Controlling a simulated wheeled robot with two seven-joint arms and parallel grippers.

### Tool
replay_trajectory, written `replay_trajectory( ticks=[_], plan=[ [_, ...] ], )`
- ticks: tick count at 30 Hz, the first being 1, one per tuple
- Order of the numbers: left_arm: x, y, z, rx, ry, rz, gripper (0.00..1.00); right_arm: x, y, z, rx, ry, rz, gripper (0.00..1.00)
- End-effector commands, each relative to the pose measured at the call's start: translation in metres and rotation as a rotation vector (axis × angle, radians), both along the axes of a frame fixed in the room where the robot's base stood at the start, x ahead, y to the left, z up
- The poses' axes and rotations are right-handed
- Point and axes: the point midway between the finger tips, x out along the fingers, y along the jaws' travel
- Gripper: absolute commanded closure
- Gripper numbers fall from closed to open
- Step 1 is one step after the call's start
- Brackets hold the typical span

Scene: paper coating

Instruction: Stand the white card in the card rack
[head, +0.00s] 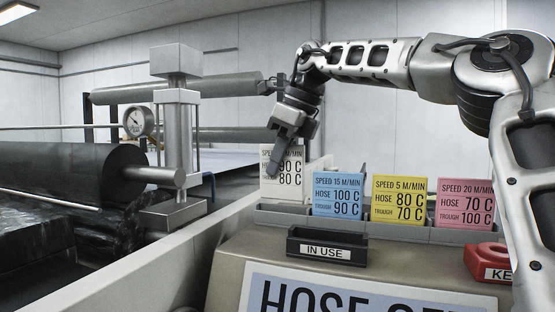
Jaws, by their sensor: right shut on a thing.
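The white card (282,184) stands upright at the left end of the grey card rack (400,233), its lower edge at the rack. It carries printed speed, hose and trough lines; the gripper covers part of its top. My left gripper is out of view.
A small dark tray labelled IN USE (326,251) is in front of the rack. A red labelled object (485,262) is at the right. A large sign (365,292) is at the front. Rollers and a pressure gauge (138,122) stand to the left beyond a pale wall.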

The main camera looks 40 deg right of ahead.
Motion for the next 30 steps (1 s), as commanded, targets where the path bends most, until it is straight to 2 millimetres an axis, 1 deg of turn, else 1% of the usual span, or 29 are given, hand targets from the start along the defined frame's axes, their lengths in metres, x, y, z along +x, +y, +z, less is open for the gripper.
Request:
replay_trajectory(
  ticks=[9, 20, 30],
  plan=[
    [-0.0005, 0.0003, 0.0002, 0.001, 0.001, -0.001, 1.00, -0.0001, 0.0001, 0.0005, 0.000, 0.000, 0.000, 1.00],
    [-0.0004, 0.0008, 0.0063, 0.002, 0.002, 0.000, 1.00, -0.0001, 0.0004, 0.0010, 0.001, 0.000, 0.000, 1.00],
    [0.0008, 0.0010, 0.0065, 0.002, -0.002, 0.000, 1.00, 0.0000, 0.0002, 0.0003, 0.001, 0.000, 0.000, 1.00]
  ],
)
